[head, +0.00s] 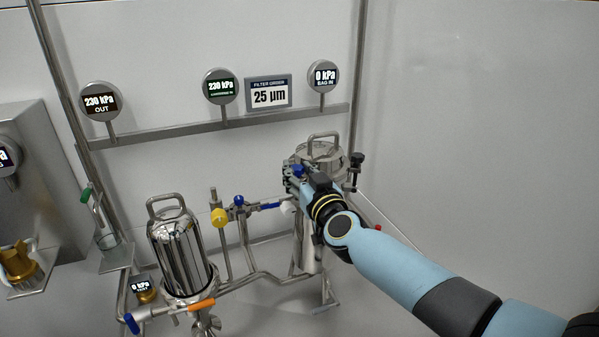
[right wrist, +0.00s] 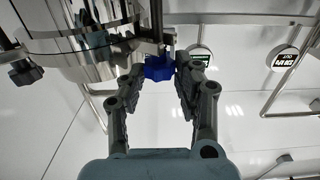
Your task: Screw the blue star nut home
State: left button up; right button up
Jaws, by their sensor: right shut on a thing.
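The blue star nut (right wrist: 158,68) sits on a threaded rod at the rim of the steel bag housing (right wrist: 85,50) in the right wrist view. My right gripper (head: 292,172) is at the left side of the housing lid (head: 321,150) in the head view. In the right wrist view its two fingers (right wrist: 158,75) are on either side of the nut and shut on it. How far the nut sits down its rod cannot be told. A black star knob (head: 357,160) is at the right side of the lid. My left gripper is not in view.
A polished filter housing (head: 180,255) stands at front left, with an orange handle (head: 201,305). Pipes with a yellow knob (head: 219,217) and a blue valve handle (head: 239,201) run between the housings. The right wall side is clear.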

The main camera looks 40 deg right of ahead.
jog(key=shift+a+r+m+h+p, duration=0.2)
jog(key=shift+m+h+p, duration=0.3)
jog(key=shift+p, duration=0.4)
grip_shut()
jog(key=m+h+p, duration=0.1)
jog(key=m+g+h+p, duration=0.1)
jog(key=h, duration=0.1)
jog(key=shift+w+a+g+p, duration=0.15)
jog(key=shift+g+p, duration=0.15)
jog(key=shift+p, duration=0.1)
jog(key=m+g+h+b, duration=0.3)
jog(key=m+g+b, duration=0.1)
jog(key=g+b, duration=0.1)
jog(key=w+m+g+h+b, duration=0.1)
jog(key=m+g+h+b, duration=0.2)
jog(key=g+b, duration=0.3)
jog(key=m+g+h+b, duration=0.3)
jog(key=m+g+b, duration=0.2)
jog(key=b, duration=0.2)
jog(key=shift+w+a+f+m+g+h+b, duration=0.25)
jog(key=shift+w+a+m+g+h+b, duration=0.05)
jog(key=shift+w+a+m+g+b, duration=0.1)
jog(key=o, duration=0.8)
grip_release()
jog(key=shift+o, duration=0.2)
jog(key=shift+r, duration=0.1)
